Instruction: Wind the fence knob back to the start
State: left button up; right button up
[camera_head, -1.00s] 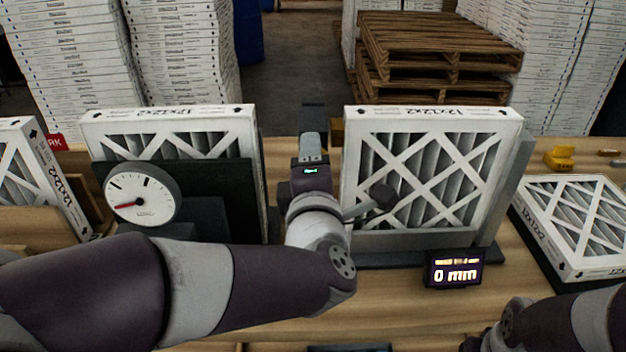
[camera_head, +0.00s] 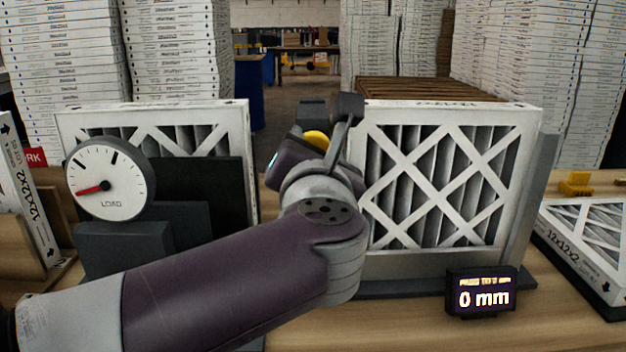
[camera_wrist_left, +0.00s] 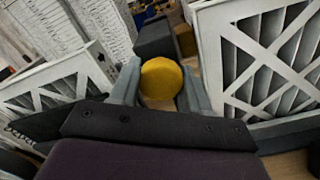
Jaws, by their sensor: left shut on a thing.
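The round yellow fence knob (camera_wrist_left: 161,78) sits between the grey fingers of my left gripper (camera_wrist_left: 160,88) in the left wrist view. The fingers are shut on it from both sides. The knob is in the gap between two upright boxed filters, the left one (camera_head: 150,110) and the right one (camera_head: 435,180). My right gripper is out of view.
A LOAD dial (camera_head: 110,183) stands in front of the left filter, its red needle pointing left. Another filter (camera_head: 590,240) lies flat at the right. A yellow piece (camera_head: 575,183) lies behind it. The table front between the display and the right edge is bare.

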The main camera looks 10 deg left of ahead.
pick_arm(q)
jog(key=n+b, duration=0.6)
jog(key=f+n+b, duration=0.1)
jog(key=n+b, duration=0.2)
jog(key=shift+w+d+b, duration=0.1)
jog(key=shift+d+b, duration=0.05)
jog(key=shift+b, duration=0.25)
jog(key=n+b, duration=0.3)
jog(key=n, duration=0.1)
jog(key=shift+n+b, duration=0.3)
jog(key=shift+n, duration=0.1)
jog(key=n+b, duration=0.2)
jog(key=n, duration=0.1)
jog(key=n+b, duration=0.1)
jog(key=n, duration=0.1)
jog(key=shift+d+r, duration=0.1)
jog(key=shift+r, duration=0.15)
jog(key=shift+r+n+b, duration=0.2)
jog(key=shift+n+b, duration=0.55)
jog(key=shift+n, duration=1.45)
jog(key=shift+r+n+b, duration=0.25)
jog(key=shift+n+b, duration=0.05)
jog(key=shift+n, duration=0.2)
jog(key=o, duration=1)
jog(key=shift+w, duration=0.1)
